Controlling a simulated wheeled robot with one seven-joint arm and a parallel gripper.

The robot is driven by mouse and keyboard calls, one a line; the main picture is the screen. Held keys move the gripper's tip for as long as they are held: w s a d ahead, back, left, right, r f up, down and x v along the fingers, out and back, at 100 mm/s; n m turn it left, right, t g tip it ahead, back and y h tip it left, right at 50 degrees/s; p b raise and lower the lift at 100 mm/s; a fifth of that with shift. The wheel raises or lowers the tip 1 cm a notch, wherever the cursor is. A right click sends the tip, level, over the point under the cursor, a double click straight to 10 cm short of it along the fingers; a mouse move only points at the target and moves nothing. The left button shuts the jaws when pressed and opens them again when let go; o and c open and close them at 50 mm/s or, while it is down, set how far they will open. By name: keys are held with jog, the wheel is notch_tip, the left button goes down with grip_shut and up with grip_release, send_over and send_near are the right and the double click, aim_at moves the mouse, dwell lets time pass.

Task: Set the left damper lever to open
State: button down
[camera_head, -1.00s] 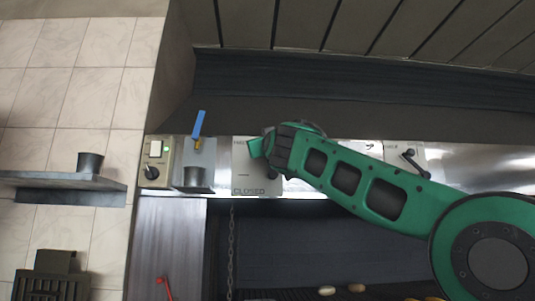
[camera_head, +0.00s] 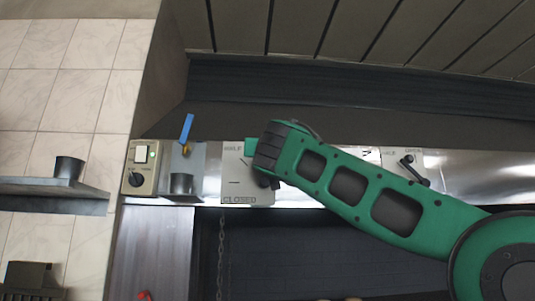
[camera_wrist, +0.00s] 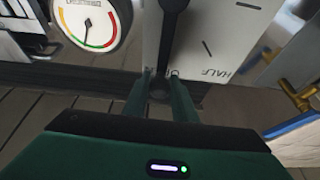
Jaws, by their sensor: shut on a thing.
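The left damper plate (camera_head: 246,190) is pale, with CLOSED printed along its lower edge in the head view. Its black lever (camera_wrist: 172,35) shows in the wrist view, running down from the top edge to a dark round knob. My gripper (camera_wrist: 161,88) has its two green fingers on either side of that knob and is shut on it. A HALF label shows on the plate, right of the lever. Another label, beginning with what looks like O, is partly hidden at the fingertips. In the head view my green arm covers most of the lever and the fingers.
A second lever (camera_head: 412,170) sits on a plate farther right. Left of the damper plate are a control box (camera_head: 140,168) with a knob and a blue-handled valve (camera_head: 186,130). A round gauge (camera_wrist: 90,20) is left of the lever in the wrist view.

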jog(key=shift+w+f, duration=0.15)
jog(key=shift+f, duration=0.1)
jog(key=c, duration=1.5)
grip_release()
jog(key=shift+d, duration=0.15)
jog(key=shift+r, duration=0.1)
jog(key=shift+s, duration=0.2)
jog(key=v, duration=1)
jog(key=shift+s, duration=0.2)
